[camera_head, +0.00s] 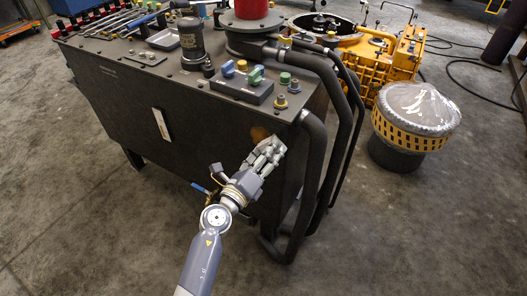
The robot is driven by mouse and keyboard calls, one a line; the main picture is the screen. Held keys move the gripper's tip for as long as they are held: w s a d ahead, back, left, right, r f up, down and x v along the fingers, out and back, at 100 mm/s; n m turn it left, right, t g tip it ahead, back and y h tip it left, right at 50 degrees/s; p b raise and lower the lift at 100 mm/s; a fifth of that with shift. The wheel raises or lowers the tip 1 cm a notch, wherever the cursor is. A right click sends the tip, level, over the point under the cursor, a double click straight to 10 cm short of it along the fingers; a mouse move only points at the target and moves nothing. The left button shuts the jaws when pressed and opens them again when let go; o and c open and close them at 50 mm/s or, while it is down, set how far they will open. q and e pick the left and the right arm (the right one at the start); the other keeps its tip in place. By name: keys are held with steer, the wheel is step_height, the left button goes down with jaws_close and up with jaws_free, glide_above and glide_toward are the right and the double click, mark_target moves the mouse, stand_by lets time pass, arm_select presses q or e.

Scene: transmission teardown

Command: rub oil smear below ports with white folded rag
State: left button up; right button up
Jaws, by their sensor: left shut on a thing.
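The dark tank (115,105) fills the middle of the head view, with a block of green and blue capped ports (240,84) on its top edge. A brownish oil smear (259,133) shows on the front face below the ports. My left gripper (266,156) is at the front face, just below and right of the smear. It is shut on the white folded rag (277,144), which is small and partly hidden by the fingers. I cannot tell whether the rag touches the face. My right gripper is out of view.
Thick dark hoses (313,170) curve down the tank's right corner, close beside my left gripper. A blue-handled valve (200,188) sits low on the front. A plastic-wrapped drum (408,125) and yellow machinery (398,70) stand at right. The floor in front is clear.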

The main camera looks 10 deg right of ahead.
arm_select(q)
steer(key=shift+w+a, duration=0.75)
steer(key=shift+a, duration=0.25)
steer(key=shift+w+a, duration=0.7)
steer(key=shift+a, duration=0.3)
steer(key=shift+w+a, duration=0.75)
steer(key=shift+a, duration=0.25)
steer(key=shift+r, duration=0.1)
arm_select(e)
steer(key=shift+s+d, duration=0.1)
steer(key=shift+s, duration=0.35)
